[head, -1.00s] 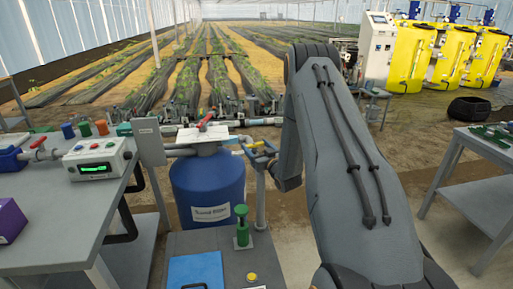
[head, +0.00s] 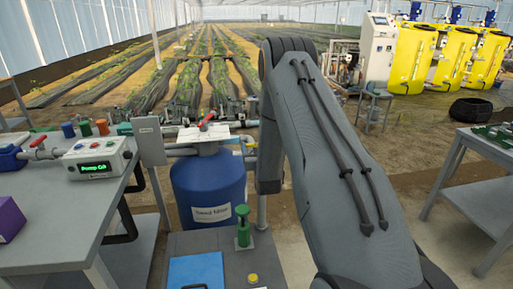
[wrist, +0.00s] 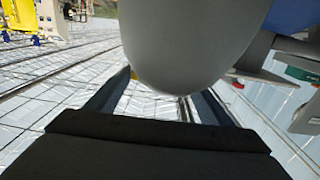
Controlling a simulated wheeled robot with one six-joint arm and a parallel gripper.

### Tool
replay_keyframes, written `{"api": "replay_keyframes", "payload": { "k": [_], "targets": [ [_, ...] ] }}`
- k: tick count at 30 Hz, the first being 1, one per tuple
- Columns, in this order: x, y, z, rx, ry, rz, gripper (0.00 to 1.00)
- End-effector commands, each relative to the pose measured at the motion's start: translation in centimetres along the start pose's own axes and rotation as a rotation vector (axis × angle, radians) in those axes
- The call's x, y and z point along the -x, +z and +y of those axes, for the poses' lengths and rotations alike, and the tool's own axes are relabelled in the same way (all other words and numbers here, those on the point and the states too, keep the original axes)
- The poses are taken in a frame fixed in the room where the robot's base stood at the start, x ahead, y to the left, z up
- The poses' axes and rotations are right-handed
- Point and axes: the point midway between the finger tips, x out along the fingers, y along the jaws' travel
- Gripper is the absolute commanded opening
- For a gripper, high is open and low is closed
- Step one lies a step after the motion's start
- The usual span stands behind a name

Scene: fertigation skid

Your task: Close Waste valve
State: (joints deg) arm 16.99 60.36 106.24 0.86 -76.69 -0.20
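A blue sand filter tank (head: 209,190) stands in the middle of the head view, with a red handle (head: 206,119) on its white top plate. A grey pipe (head: 180,152) meets the tank at the left. No valve there can be read as "Waste", and the area right of the tank top is hidden behind my arm. In the wrist view, my gripper's two dark fingers (wrist: 160,104) are spread apart. A large grey rounded body (wrist: 190,50) fills the view beyond and partly between them; contact cannot be told. A small yellow piece (wrist: 132,74) shows by the left finger.
A bench with a control box (head: 97,160) reading "Pump OK" is at left. A green-topped post (head: 243,228) and blue panel (head: 196,270) are in front. Yellow tanks (head: 412,58) stand at back right, a grey table (head: 470,190) at right. A red handle (wrist: 236,84) shows in the wrist view.

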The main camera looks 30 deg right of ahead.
Motion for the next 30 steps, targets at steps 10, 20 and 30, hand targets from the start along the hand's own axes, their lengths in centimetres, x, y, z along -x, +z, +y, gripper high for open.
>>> {"api": "replay_keyframes", "payload": {
  "k": [10,20,30],
  "targets": [
    [0.0,0.0,0.0,0.0,-0.001,-0.001,0.89],
    [3.8,0.1,0.0,0.0,-0.001,-0.003,0.89],
    [7.6,0.0,0.0,0.0,-0.001,-0.001,0.89]
  ]
}}
